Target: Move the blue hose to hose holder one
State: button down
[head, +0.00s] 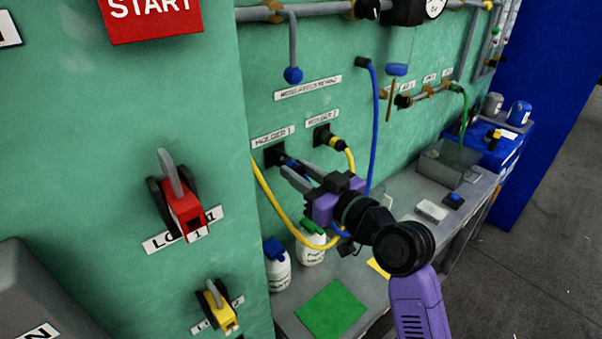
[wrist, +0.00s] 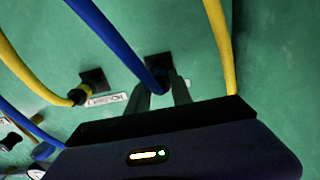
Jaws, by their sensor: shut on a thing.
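The blue hose (head: 374,125) hangs down the green wall from a pipe fitting and loops below my gripper. My gripper (head: 288,173) is shut on its blue end, right in front of hose holder one (head: 273,154), a black square socket labelled HOLDER 1. In the wrist view, the blue hose (wrist: 108,37) runs down to between my gripper's fingers (wrist: 160,88), and the holder's dark square (wrist: 158,66) is just behind the end. The fingers partly hide the contact, so I cannot tell how far the end sits inside the holder.
Hose holder two (head: 322,134), to the right, has a yellow hose (head: 349,160) plugged in, which loops below my arm. White bottles (head: 279,272) and a green mat (head: 331,309) are on the bench below. Red (head: 187,212) and yellow (head: 222,314) lockout valves are at the left.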

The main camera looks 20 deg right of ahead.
jog(key=shift+w+a, duration=0.25)
jog(key=shift+w, duration=0.4)
jog(key=c, duration=1.1)
grip_release()
jog(key=shift+o, duration=0.2)
jog(key=b+v, duration=0.2)
jog(key=v, duration=0.5)
jog(key=shift+s+d, duration=0.1)
jog(key=shift+s, duration=0.25)
jog(key=shift+r, duration=0.15)
